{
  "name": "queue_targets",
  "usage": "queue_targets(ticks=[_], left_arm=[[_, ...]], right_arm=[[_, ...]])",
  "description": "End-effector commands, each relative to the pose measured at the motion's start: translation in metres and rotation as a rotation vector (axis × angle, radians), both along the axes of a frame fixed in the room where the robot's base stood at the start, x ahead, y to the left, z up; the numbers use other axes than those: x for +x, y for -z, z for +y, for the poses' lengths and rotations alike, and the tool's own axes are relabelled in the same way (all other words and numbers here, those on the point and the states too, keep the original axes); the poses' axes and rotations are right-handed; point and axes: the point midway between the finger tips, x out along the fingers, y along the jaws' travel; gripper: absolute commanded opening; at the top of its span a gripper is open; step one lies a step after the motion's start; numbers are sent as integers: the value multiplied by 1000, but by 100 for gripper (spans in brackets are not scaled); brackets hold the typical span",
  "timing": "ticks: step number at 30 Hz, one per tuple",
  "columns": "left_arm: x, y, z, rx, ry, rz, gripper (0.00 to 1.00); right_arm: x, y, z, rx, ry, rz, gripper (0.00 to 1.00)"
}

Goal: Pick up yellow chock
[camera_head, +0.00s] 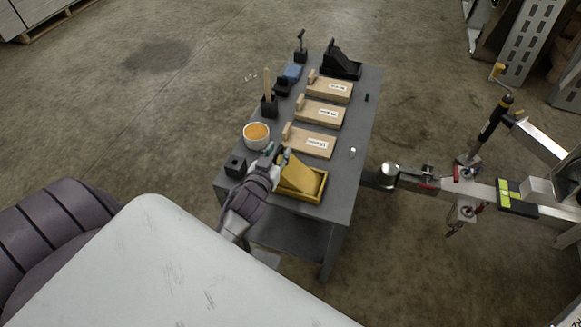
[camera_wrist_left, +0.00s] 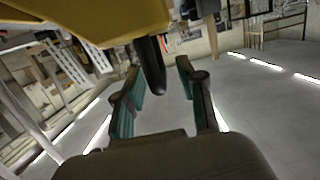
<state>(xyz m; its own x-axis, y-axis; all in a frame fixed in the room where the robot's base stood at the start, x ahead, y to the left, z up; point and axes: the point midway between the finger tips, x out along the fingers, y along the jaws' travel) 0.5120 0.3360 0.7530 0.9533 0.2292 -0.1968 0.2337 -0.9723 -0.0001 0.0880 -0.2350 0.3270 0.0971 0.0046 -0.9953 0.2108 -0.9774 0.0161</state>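The yellow chock (camera_head: 301,178) rests tilted in a shallow yellow tray (camera_head: 313,198) near the front of the grey table. My left gripper (camera_head: 279,155) is at the upper left edge of the chock. In the left wrist view the chock (camera_wrist_left: 95,18) fills the upper left. There the two teal-padded fingers of my left gripper (camera_wrist_left: 160,82) stand apart. A dark rounded piece (camera_wrist_left: 151,68) shows between the fingertips, with a gap to the right finger; I cannot tell whether it belongs to the chock. My right gripper is not in view.
On the grey table (camera_head: 347,180) stand several labelled wooden blocks (camera_head: 311,141), a white bowl with orange contents (camera_head: 256,135), and a black holder (camera_head: 236,167). A trailer hitch (camera_head: 388,174) lies close to the table's right. Open floor is at the upper left.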

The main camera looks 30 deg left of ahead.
Motion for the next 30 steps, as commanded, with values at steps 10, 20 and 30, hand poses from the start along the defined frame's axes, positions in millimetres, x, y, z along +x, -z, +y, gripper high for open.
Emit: queue_targets(ticks=[10,20,30], left_arm=[[27,5,6,0,2,1,40],[27,5,7,0,1,1,6],[27,5,6,-1,2,1,0]], right_arm=[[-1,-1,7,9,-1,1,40],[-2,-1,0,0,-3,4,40],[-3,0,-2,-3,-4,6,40]])
